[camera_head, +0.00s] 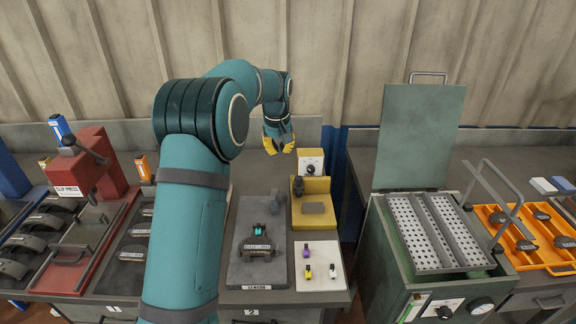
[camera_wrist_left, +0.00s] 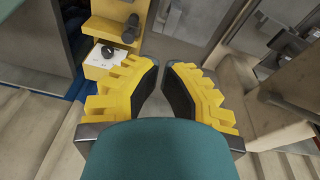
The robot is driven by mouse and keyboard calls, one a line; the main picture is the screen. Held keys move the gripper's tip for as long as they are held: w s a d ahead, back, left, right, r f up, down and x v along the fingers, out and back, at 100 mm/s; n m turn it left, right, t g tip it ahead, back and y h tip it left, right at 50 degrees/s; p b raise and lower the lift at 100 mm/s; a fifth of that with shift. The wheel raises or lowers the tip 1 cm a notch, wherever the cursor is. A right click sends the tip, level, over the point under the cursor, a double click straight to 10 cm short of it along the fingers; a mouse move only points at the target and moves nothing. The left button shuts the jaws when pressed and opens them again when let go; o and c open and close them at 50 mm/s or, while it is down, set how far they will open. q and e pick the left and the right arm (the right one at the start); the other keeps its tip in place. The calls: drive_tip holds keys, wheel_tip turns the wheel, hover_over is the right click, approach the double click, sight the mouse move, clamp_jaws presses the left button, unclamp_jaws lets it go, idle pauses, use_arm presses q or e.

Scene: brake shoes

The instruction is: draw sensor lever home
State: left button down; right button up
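No part is labelled as the sensor lever, and I cannot tell for certain which one it is. A yellow fixture (camera_head: 316,214) with a dark upright knob (camera_head: 298,186) stands on the middle bench. Both also show at the top left of the left wrist view, the fixture (camera_wrist_left: 101,30) and the knob (camera_wrist_left: 131,29). Behind it is a yellow box with a white dial face (camera_head: 311,160) and black knob. My left gripper (camera_head: 279,148) hangs behind and left of that box, above the bench's back. Its yellow fingers (camera_wrist_left: 161,80) are apart with nothing between them. My right gripper is out of view.
A grey plate (camera_head: 243,215) with a brake shoe holder lies left of the fixture. A white mat (camera_head: 302,280) holds small coloured parts. A red press (camera_head: 95,170) stands left, a green open-lidded machine (camera_head: 385,250) right. My left arm covers part of the bench.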

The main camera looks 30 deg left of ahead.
sight(281, 196)
use_arm(q)
drive_tip(key=f, duration=0.3)
drive_tip(key=w+f, duration=0.1)
drive_tip(key=f, duration=0.6)
drive_tip(key=shift+w+a+f+b, duration=0.15)
drive_tip(key=shift+a+f+b, duration=0.05)
drive_tip(key=shift+a+b, duration=0.15)
drive_tip(key=shift+s+d+f, duration=0.25)
drive_tip(key=shift+s+d, duration=0.75)
drive_tip(key=shift+s, duration=0.05)
drive_tip(key=shift+s+d+f, duration=0.2)
drive_tip(key=shift+s+f, duration=0.05)
drive_tip(key=shift+s, duration=0.05)
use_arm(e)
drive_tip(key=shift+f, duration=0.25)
use_arm(q)
drive_tip(key=shift+s+d+f, duration=0.25)
drive_tip(key=shift+s+f, duration=0.05)
drive_tip(key=shift+f, duration=0.1)
drive_tip(key=shift+s+d, duration=0.25)
drive_tip(key=shift+s, duration=0.15)
drive_tip(key=shift+f, duration=0.15)
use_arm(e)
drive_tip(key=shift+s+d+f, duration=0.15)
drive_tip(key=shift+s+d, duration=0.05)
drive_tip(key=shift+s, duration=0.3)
